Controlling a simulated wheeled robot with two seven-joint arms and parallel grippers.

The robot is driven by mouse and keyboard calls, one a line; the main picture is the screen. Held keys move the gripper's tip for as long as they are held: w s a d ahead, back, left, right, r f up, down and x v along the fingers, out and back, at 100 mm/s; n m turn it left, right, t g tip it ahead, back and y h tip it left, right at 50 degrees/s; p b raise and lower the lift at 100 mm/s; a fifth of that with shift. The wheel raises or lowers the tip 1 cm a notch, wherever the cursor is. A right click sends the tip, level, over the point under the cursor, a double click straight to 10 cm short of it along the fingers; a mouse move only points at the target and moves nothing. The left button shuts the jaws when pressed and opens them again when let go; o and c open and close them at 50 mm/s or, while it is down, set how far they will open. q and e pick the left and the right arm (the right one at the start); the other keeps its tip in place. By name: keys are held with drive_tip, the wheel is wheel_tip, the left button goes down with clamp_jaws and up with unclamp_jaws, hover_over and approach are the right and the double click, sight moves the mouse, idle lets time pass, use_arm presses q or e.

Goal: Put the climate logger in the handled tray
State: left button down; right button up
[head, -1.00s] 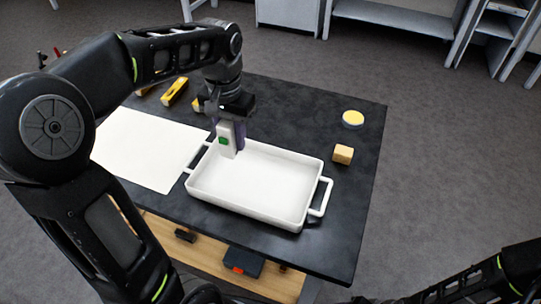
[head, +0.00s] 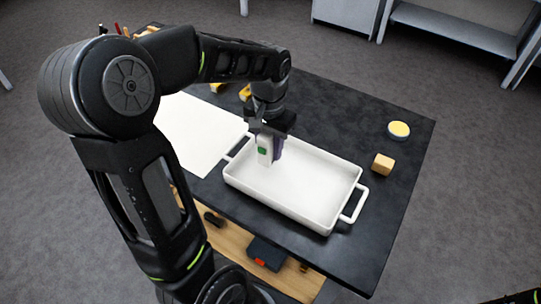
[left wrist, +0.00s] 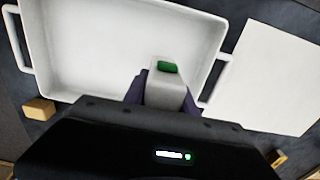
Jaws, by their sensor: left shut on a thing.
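The climate logger (head: 264,149) is a small white block with a green display. My left gripper (head: 271,147) is shut on it and holds it upright over the left end of the handled tray. The logger also shows in the left wrist view (left wrist: 166,90), between the dark fingers. The handled tray (head: 318,218) is a white rectangular dish with a loop handle at each end, on the dark table. Its inside looks empty. I cannot tell whether the logger touches the tray floor. My right gripper is not in view.
A white sheet (head: 190,140) lies left of the tray. A wooden block (head: 382,164) and a round yellow-topped tin (head: 398,130) stand to its right. Yellow items (head: 245,93) lie behind. A lower wooden shelf (head: 232,238) holds a dark box (head: 267,254) with an orange patch.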

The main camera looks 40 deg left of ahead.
sight(270, 158)
use_arm(q)
drive_tip(key=shift+f, duration=1.8)
drive_tip(key=shift+f, duration=0.1)
drive_tip(key=shift+f, duration=0.15)
drive_tip(key=c, duration=1)
unclamp_jaws()
wheel_tip(270, 158, up, 12)
drive_tip(key=shift+r+b, duration=0.25)
drive_tip(key=shift+b, duration=0.1)
